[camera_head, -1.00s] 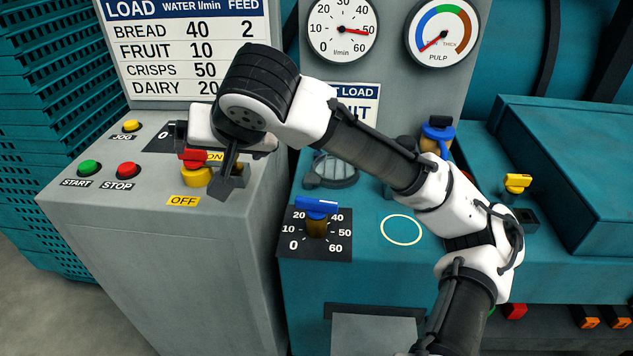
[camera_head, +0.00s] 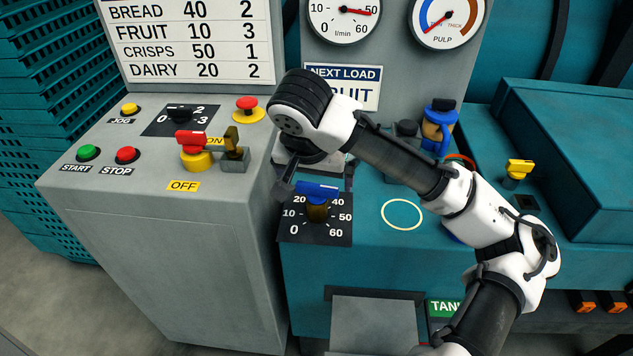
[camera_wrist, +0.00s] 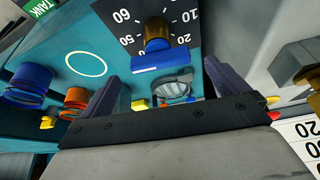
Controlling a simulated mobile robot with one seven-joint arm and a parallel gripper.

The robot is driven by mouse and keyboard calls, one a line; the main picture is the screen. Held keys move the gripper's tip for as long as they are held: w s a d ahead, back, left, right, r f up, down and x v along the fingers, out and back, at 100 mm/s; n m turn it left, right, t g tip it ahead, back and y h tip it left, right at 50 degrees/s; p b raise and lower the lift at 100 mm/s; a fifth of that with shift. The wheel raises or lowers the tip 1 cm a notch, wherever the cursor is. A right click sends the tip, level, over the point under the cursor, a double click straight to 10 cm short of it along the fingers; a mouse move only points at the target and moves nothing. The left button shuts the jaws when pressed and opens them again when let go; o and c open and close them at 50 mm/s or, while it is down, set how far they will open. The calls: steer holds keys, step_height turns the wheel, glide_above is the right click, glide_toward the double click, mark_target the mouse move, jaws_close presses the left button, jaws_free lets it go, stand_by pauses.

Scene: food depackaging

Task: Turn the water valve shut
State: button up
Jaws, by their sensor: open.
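The water valve has a blue handle (camera_head: 317,191) on a brass stem (camera_head: 317,212). It stands on a black dial plate (camera_head: 290,236) marked 0 to 60, and the handle lies roughly left to right. The flow gauge (camera_head: 345,17) above has its red needle near 50. My gripper (camera_head: 318,180) is open and empty, just behind and above the valve, with a finger on either side of the handle. In the wrist view, the blue handle (camera_wrist: 158,61) appears between and beyond the spread fingers (camera_wrist: 165,88); I cannot tell if they touch it.
The grey console (camera_head: 150,205) at left carries start and stop buttons, a red-handled switch (camera_head: 192,145), a brass lever (camera_head: 233,150) and a red mushroom button (camera_head: 248,107). A blue fitting (camera_head: 438,127) and a yellow handle (camera_head: 520,168) stand to the right.

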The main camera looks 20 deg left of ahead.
mark_target(317, 186)
steer(key=shift+x, duration=1.55)
steer(key=shift+r, duration=0.1)
steer(key=c, duration=1)
